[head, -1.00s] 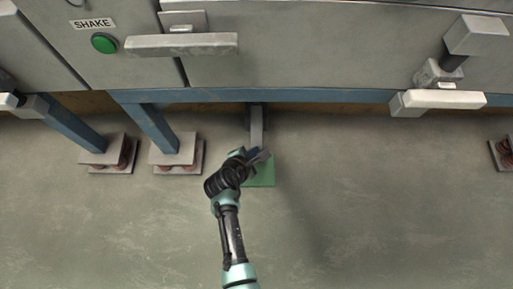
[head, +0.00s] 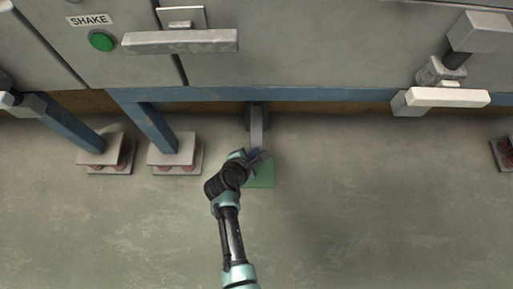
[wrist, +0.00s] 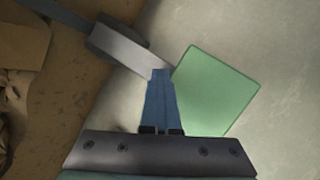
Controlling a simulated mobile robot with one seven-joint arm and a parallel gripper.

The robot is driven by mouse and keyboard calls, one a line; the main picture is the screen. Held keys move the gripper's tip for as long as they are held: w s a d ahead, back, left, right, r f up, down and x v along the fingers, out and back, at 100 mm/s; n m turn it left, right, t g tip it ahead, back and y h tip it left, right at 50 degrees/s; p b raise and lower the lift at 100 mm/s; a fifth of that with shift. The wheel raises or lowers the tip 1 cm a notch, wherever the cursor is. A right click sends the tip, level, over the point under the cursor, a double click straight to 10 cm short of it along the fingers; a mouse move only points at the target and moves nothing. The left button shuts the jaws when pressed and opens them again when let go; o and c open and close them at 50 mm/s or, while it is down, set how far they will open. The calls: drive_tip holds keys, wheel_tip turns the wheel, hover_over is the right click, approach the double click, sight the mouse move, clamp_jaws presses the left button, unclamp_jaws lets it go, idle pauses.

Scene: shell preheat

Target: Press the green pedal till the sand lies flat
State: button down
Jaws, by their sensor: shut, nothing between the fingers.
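The green pedal (head: 263,174) is a flat plate near the floor, at the end of a grey lever (head: 257,126) under the machine. My gripper (head: 256,156) is over the pedal's far left part, where it joins the lever. The wrist view shows the pedal (wrist: 218,88) and the lever (wrist: 130,50), with the closed blue fingers of my gripper (wrist: 161,75) in front of their junction. The fingers are shut with nothing between them. I cannot tell whether they touch the pedal. No sand is in view.
The grey machine has a green button (head: 102,41) under a SHAKE label (head: 89,20) and pale handles (head: 180,42). Its blue legs (head: 155,128) stand on spring-mounted feet (head: 175,158) to the left of the pedal. The floor (head: 380,200) to the right is clear.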

drive_tip(key=shift+s+f+b, duration=0.35)
drive_tip(key=shift+f, duration=0.5)
drive_tip(key=shift+r, duration=0.15)
wheel_tip(320, 180, up, 5)
drive_tip(key=p, duration=0.5)
drive_tip(key=shift+w+r+p, duration=0.1)
drive_tip(key=shift+r+p, duration=0.25)
drive_tip(key=shift+p, duration=0.3)
drive_tip(key=shift+w+r, duration=0.1)
drive_tip(key=shift+r, duration=0.1)
drive_tip(key=r+p, duration=0.5)
drive_tip(key=shift+w, duration=0.25)
idle(0.8)
